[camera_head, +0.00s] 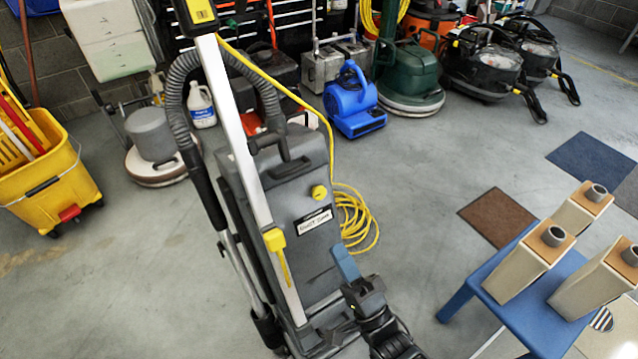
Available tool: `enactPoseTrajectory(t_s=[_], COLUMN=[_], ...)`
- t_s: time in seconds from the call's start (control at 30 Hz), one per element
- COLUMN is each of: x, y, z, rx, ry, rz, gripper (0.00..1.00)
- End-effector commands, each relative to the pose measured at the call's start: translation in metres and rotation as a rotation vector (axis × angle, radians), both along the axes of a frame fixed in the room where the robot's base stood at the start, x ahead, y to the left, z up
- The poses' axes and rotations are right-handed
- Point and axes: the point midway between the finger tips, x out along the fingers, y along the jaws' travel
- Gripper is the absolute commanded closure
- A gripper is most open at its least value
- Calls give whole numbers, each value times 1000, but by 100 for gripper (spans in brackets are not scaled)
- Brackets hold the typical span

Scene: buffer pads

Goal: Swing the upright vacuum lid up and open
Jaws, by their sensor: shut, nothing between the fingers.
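The grey upright vacuum (300,205) stands in the middle of the head view. I cannot tell whether the fingertips touch the body.
A blue table (525,318) with several beige canisters stands at the right. A coiled yellow cord (356,218) lies behind the vacuum. A yellow mop bucket (55,180) is at the left. A blue blower (353,103) and floor machines line the back. Floor left of the vacuum is clear.

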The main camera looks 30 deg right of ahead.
Motion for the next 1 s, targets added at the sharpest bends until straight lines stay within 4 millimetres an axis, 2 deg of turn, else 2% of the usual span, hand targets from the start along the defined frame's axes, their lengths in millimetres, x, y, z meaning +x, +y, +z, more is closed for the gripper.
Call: enactPoseTrajectory(t_s=[0.1, 0.27, 0.47, 0.8, 1.0], x=[15, 23, 46, 100, 123], y=[0, 0, 1, 1, 2], z=[-8, -4, 15, 53, 68], rx=[55, 78, 78, 76, 76], ry=[-35, -49, -51, -49, -48], rz=[37, 53, 52, 51, 51], gripper=[100, 100, 100, 100, 100])
